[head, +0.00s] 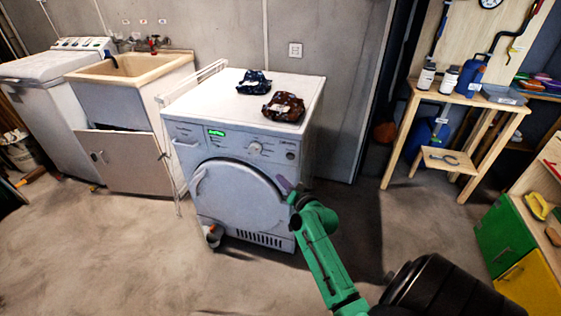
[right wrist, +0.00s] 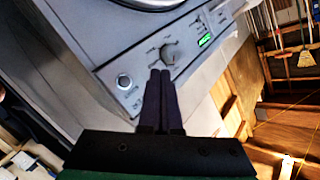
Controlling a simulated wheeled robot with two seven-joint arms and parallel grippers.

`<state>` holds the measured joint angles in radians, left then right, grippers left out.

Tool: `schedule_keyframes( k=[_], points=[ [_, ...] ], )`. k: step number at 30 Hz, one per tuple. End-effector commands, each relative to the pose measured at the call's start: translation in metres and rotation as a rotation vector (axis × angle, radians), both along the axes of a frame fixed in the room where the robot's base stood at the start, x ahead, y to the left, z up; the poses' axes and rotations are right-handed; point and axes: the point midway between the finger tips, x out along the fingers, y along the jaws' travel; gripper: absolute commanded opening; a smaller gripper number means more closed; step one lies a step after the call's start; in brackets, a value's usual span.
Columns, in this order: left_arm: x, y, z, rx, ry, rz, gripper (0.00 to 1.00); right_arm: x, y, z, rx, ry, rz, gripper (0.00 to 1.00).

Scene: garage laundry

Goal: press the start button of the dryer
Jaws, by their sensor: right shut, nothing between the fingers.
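The white dryer (head: 235,215) stands in the middle of the head view, its round door closed. Its control panel has a lit green display (head: 215,133), a knob (head: 255,148) and a round button (head: 290,155) at the right end. The right wrist view shows the panel turned, with the button (right wrist: 123,81), knob (right wrist: 168,53) and display (right wrist: 205,40). My right gripper (head: 284,184) is shut and empty, in front of the dryer below the button. In the right wrist view its fingertips (right wrist: 160,73) appear between button and knob; contact cannot be told. My left gripper is not in view.
Two dark patterned cloth-like items, one blue (head: 254,82) and one brown (head: 284,106), lie on the dryer top. A sink cabinet (head: 120,160) stands left, a wooden workbench (head: 415,110) right. A small container (head: 212,235) sits at the dryer's foot. The front left floor is clear.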

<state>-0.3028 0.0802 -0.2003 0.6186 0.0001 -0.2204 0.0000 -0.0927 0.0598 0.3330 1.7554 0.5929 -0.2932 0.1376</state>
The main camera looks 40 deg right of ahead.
Motion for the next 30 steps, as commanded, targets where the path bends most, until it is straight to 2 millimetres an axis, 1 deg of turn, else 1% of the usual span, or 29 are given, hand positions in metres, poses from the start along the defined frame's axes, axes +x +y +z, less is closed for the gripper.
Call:
schedule_keyframes(
  k=[6,10,14,22,27,30],
  points=[
    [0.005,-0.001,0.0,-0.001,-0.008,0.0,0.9,0.0,0.0,-0.001,-0.001,0.002,0.001,0.0],
    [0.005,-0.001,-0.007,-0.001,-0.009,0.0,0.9,0.004,-0.006,-0.004,-0.003,0.002,0.0,0.0],
    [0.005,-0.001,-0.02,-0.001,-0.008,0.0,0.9,0.014,-0.019,-0.006,-0.003,0.001,0.0,0.0],
    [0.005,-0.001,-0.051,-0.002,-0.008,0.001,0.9,0.036,-0.053,-0.007,-0.003,0.002,0.0,0.0],
    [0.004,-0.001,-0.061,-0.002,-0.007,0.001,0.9,0.047,-0.067,-0.004,-0.003,0.003,0.001,0.0],
    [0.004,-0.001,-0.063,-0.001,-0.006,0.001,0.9,0.05,-0.071,-0.003,-0.001,0.004,0.002,0.0]
  ],
)
